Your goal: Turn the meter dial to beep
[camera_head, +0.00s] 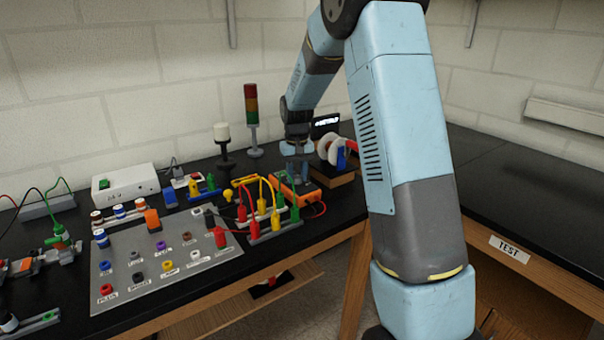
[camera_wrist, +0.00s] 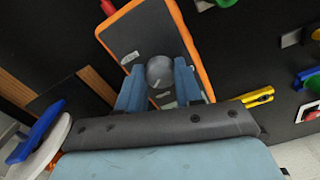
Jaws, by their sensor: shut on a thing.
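The meter is an orange-rimmed dark box (camera_head: 308,193) on the black bench, partly hidden under my gripper in the head view. In the wrist view the meter (camera_wrist: 152,27) fills the upper middle, with its dark face and orange border. Its round grey dial (camera_wrist: 159,71) sits between my two blue fingers. My gripper (camera_wrist: 160,88) is shut on the dial, one finger on each side. In the head view my gripper (camera_head: 292,172) points down over the meter. Small pale labels lie around the dial, but I cannot read them or tell the dial's setting.
A grey panel (camera_head: 128,278) with coloured sockets lies left of the meter. Yellow, red and green plugs with cables (camera_head: 268,217) stand close in front. A stack light (camera_head: 251,115) stands behind, and white spools (camera_head: 330,148) are to the right. The right bench (camera_head: 520,205) is clear.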

